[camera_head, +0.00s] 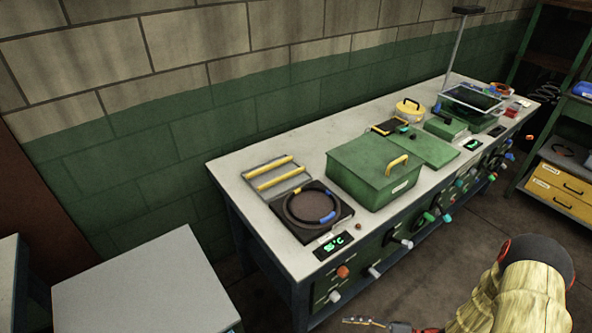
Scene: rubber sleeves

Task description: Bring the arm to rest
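My arm, in a pale yellow ribbed sleeve with a dark rounded joint, shows at the lower right, in front of the bench and apart from it. A small part of my gripper (364,321), grey with red behind it, shows at the bottom edge. The frame cuts it off, so I cannot tell its opening or whether it holds anything.
The long bench (238,172) carries a heater plate with a dark ring (292,210), a yellow-barred rack (272,172), a green lidded box (365,170) and a glass-topped tank (472,98). Knobs (343,271) stick out from its front. A grey cabinet (140,285) stands left; shelving (560,180) stands right.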

